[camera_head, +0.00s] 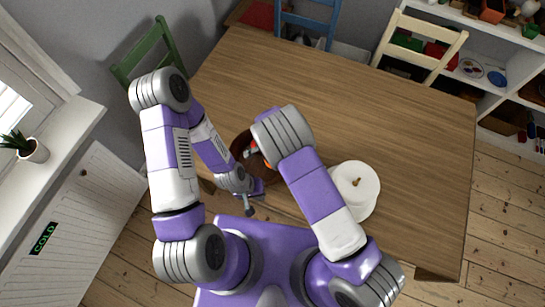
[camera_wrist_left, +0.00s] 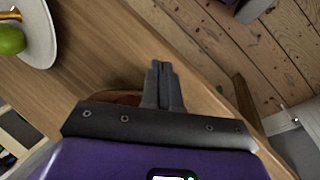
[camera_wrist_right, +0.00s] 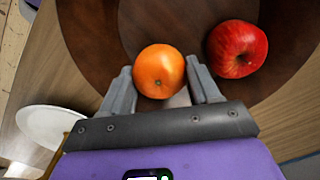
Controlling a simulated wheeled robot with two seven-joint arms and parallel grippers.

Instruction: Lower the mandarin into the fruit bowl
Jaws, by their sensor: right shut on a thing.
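The orange mandarin (camera_wrist_right: 159,71) is between the fingers of my right gripper (camera_wrist_right: 163,88), shut on it. In the right wrist view it is over the brown fruit bowl (camera_wrist_right: 90,28), beside a red apple (camera_wrist_right: 237,49) in the bowl. I cannot tell whether the mandarin touches the bowl. In the head view the bowl (camera_head: 240,142) is on the table's near side, partly hidden by my arms. My left gripper (camera_head: 250,207) is near the table's front edge, in front of the bowl. Its fingers are together and empty in the left wrist view (camera_wrist_left: 163,85).
The wooden table (camera_head: 350,95) is clear toward the back. Chairs stand around it.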

